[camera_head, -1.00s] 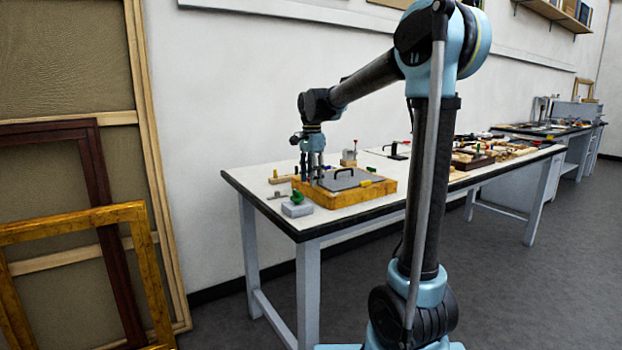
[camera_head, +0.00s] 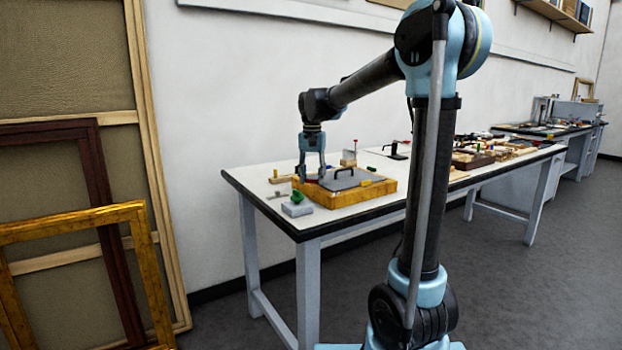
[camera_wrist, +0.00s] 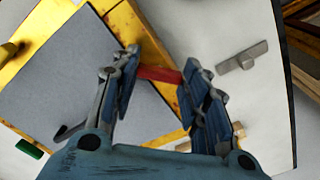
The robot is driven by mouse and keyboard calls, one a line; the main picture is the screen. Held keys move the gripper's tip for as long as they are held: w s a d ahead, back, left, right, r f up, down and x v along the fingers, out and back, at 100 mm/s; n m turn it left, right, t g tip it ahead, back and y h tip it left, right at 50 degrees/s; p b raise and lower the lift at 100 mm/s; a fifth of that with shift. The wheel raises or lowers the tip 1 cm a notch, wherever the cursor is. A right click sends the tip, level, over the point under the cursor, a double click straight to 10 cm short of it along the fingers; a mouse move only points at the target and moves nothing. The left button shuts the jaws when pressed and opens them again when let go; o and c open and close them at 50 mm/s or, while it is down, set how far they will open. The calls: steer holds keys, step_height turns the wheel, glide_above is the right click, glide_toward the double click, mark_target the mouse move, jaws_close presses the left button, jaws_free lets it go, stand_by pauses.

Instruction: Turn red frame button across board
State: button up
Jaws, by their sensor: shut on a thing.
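The gold frame (camera_head: 340,199) lies flat on the white bench with a grey board (camera_head: 345,180) in it; both also show in the wrist view, the frame (camera_wrist: 122,24) and the board (camera_wrist: 72,75). The red frame button (camera_wrist: 158,74) is a short bar on the frame's rail. It lies across the rail, its left end close to the board edge; I cannot tell whether it overlaps the board. My gripper (camera_head: 312,178) points down at the frame's left side.
A black handle (camera_head: 345,171) stands on the board. A green button (camera_wrist: 30,149) and a brownish-yellow one (camera_wrist: 10,52) show on other rails. A grey block with a green knob (camera_head: 297,208) sits by the frame. A grey metal piece (camera_wrist: 243,57) lies beside it.

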steer(key=n, duration=0.4)
steer(key=shift+n, duration=0.3)
steer(key=shift+w+n, duration=0.1)
steer(key=shift+n, duration=2.1)
steer(key=o, duration=1)
steer(key=shift+o, duration=0.2)
step_height(320, 180, up, 12)
steer(key=shift+d, duration=0.1)
